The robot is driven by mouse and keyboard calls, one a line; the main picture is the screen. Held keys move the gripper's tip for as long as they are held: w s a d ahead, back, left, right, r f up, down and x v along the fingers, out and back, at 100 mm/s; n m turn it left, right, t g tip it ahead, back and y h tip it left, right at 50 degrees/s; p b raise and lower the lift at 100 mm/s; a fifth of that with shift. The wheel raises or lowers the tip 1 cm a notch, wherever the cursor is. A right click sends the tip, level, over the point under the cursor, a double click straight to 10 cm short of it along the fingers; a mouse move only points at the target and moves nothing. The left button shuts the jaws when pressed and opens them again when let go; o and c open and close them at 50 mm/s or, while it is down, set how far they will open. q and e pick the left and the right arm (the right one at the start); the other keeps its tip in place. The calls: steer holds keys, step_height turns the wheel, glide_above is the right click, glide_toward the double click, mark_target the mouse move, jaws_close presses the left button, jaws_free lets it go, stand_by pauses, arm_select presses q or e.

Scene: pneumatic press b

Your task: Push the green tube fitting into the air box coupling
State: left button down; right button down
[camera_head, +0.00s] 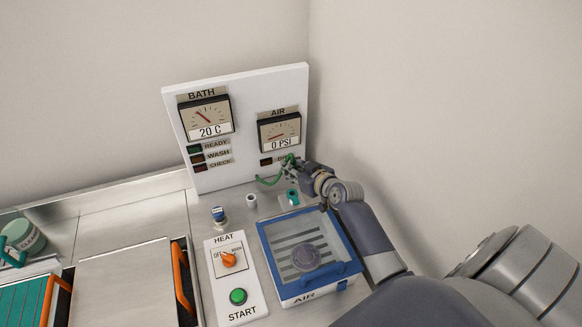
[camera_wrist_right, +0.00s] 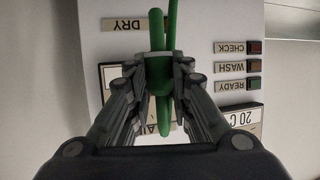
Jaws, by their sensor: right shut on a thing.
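My right gripper (camera_head: 294,167) is raised in front of the gauge panel, behind and above the air box (camera_head: 352,268). In the right wrist view its fingers (camera_wrist_right: 160,82) are shut on the green tube fitting (camera_wrist_right: 158,70), one on each side. A thin green tube (camera_wrist_right: 173,22) runs from it, and in the head view the tube (camera_head: 268,182) loops out to the left. The air box has a blue frame, a clear lid and an AIR label. A small teal-green part (camera_head: 292,197) stands behind the box, below the gripper, apart from it. I cannot tell whether it is the coupling. My left gripper is not in view.
The white panel (camera_head: 240,165) carries a BATH gauge (camera_head: 206,115) at 20 C and an AIR gauge (camera_head: 279,131) at 0 PSI. A control plate with an orange knob (camera_head: 229,260) and green START button (camera_head: 238,296) lies left of the box. Small containers (camera_head: 251,200) stand behind it.

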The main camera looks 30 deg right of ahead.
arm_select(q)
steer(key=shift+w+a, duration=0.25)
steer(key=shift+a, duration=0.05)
